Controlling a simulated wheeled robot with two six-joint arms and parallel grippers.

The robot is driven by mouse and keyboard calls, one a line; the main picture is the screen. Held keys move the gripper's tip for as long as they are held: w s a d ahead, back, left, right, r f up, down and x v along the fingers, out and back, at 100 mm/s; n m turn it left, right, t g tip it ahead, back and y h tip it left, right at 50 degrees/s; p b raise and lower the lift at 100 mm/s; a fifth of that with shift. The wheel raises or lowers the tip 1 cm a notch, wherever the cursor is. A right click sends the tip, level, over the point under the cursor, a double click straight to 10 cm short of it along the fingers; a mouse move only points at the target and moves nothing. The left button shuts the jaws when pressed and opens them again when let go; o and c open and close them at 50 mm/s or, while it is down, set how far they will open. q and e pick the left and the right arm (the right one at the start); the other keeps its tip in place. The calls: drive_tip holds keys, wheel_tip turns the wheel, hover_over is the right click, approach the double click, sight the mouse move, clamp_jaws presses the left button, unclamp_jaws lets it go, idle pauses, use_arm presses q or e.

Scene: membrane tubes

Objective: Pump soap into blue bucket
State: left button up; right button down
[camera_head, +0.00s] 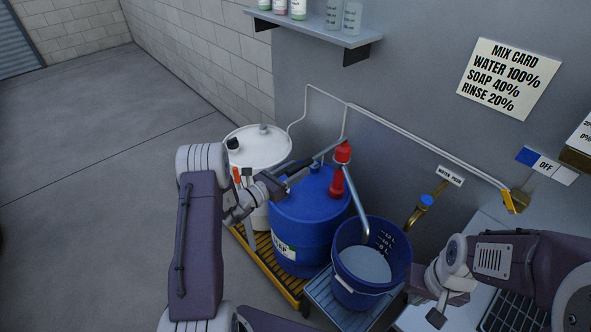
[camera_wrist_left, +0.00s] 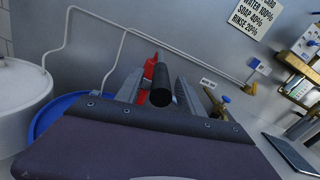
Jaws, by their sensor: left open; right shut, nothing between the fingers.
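The blue bucket (camera_head: 340,255) stands right of the blue soap drum (camera_head: 300,235) and holds pale liquid. A red pump (camera_head: 342,153) rises from the drum, and its grey spout curves down to the bucket's mouth. The pump's lever (camera_head: 326,148) slopes down left toward my left gripper (camera_head: 290,183). In the left wrist view the lever's dark round end (camera_wrist_left: 160,93) shows between the open fingers of my left gripper (camera_wrist_left: 157,90), with the red pump behind it. Contact cannot be told. My right gripper (camera_head: 437,305) is shut and empty, right of the bucket.
A white drum (camera_head: 262,148) stands behind left, on a yellow pallet (camera_head: 262,262). The bucket rests on a low grey stand (camera_head: 328,300). A brass water tap (camera_head: 418,213) projects from the wall behind right. A wall shelf (camera_head: 315,30) holds bottles. Open floor lies left.

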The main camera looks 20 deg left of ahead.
use_arm(q)
clamp_jaws()
idle(1.4)
